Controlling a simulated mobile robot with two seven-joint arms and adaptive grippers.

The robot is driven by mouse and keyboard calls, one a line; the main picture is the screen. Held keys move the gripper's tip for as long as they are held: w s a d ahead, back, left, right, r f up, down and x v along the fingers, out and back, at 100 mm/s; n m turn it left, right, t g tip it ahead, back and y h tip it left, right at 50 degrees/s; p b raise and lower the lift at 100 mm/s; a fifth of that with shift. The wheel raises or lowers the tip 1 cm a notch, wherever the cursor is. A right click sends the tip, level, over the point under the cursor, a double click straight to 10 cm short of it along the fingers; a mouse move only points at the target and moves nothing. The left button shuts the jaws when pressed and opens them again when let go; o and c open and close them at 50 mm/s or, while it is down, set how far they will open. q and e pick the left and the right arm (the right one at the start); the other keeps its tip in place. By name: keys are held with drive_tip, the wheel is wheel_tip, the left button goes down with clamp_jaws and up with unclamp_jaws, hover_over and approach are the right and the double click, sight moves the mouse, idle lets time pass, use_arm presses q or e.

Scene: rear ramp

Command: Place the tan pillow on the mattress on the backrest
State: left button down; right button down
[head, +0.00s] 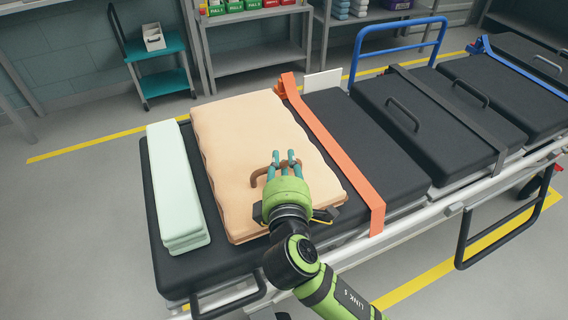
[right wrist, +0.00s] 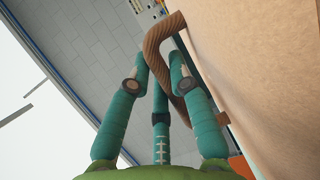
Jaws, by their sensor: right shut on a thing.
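The tan pillow (head: 245,140) lies flat over the left section of the black mattress (head: 352,125), between the folded mint linens and an orange strap. Whether it rests fully on the mattress or is slightly raised I cannot tell. My right gripper (head: 285,157) is over its front right part, shut on the brown handle (head: 264,173) on its top. In the right wrist view the teal fingers close around this handle (right wrist: 154,48), with the tan surface (right wrist: 255,65) alongside at right. My left gripper is not in view.
Folded mint linens (head: 176,190) lie left of the pillow. The orange strap (head: 335,155) crosses the mattress at its right. A blue rail (head: 398,45) rises behind; a white side rail (head: 410,215) runs along the front. Shelves and a teal cart (head: 160,65) stand at the back.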

drive_tip(key=c, duration=1.1)
unclamp_jaws()
drive_tip(key=shift+c, duration=0.2)
drive_tip(key=shift+s, duration=0.1)
